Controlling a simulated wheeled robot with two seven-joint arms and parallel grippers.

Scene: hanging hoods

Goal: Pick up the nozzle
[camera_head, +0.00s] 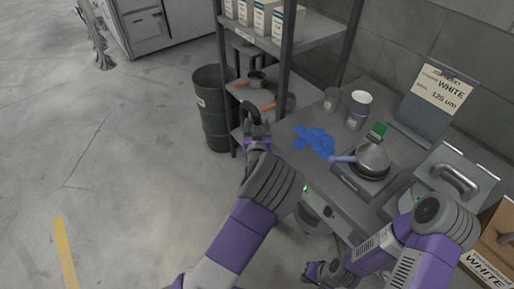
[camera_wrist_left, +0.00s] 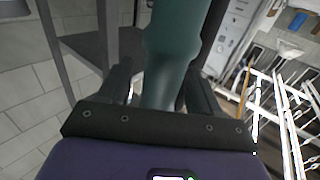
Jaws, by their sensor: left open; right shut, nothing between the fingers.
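A dark green, rounded, tapering part, apparently the nozzle (camera_wrist_left: 172,55), fills the middle of the left wrist view. It passes between the dark fingers of my left gripper (camera_wrist_left: 160,85), which is open; I cannot tell whether they touch it. In the head view my left gripper (camera_head: 256,132) is reached out in front of the shelf, beside a dark curved piece whose identity is unclear. My right gripper (camera_head: 322,271) is low at the bottom, near the bench front. It is shut and empty.
A metal shelf (camera_head: 326,36) with white boxes stands behind my left gripper, with a dark bin (camera_head: 212,105) to its left. The left floor is clear.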

